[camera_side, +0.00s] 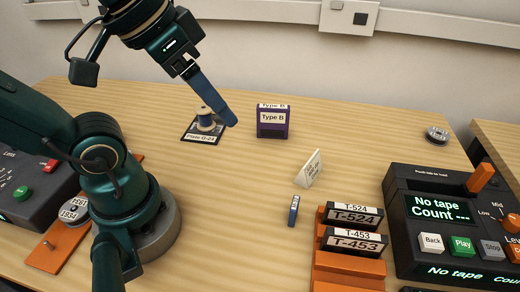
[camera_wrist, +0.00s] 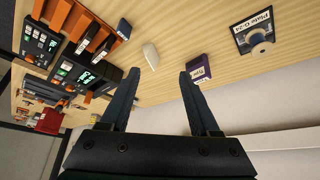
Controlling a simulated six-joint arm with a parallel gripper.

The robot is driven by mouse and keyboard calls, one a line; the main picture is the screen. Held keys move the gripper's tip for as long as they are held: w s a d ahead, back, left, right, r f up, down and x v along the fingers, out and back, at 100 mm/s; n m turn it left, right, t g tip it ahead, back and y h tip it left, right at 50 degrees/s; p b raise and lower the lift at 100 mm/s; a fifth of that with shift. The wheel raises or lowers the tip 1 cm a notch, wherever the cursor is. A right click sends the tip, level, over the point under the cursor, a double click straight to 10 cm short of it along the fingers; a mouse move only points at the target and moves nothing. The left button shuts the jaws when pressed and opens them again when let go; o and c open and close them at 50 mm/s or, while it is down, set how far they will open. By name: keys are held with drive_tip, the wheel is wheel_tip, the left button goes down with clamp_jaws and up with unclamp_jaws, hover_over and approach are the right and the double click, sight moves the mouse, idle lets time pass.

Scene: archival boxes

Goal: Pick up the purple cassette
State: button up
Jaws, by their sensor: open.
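The purple cassette (camera_side: 273,131), with a white "Type B" label, stands upright on the wooden table towards the back. My gripper (camera_side: 233,122) is left of it in the side view, above the table and apart from it. In the wrist view, the cassette (camera_wrist: 202,72) shows just beyond the right fingertip, which partly overlaps it. My gripper (camera_wrist: 160,76) is open there, with its two blue fingers spread and nothing between them.
A spool on the "Plate G-24" plate (camera_side: 190,134) is behind my fingers. A white folded card (camera_side: 308,168) and a small blue box (camera_side: 294,211) stand nearer. An orange rack (camera_side: 340,270) holds black tapes beside a control console (camera_side: 440,215).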

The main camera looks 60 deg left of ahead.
drive_tip(key=w+d+f+n+g+h, duration=0.1)
drive_tip(key=w+n+g+h, duration=0.2)
drive_tip(key=n, duration=0.5)
drive_tip(key=n+t+h, duration=0.5)
drive_tip(key=n+t, duration=0.3)
drive_tip(key=n, duration=1.2)
hover_over(274, 137)
drive_tip(key=s+a, duration=0.3)
drive_tip(key=a, duration=0.1)
wheel_tip(274, 137, down, 14)
drive_tip(key=shift+s+d+f, duration=0.1)
drive_tip(key=shift+f, duration=0.45)
drive_tip(key=shift+w+d+f, duration=0.1)
drive_tip(key=shift+w+f, duration=0.1)
drive_tip(key=shift+x, duration=2.35)
drive_tip(key=shift+r, duration=0.1)
clamp_jaws()
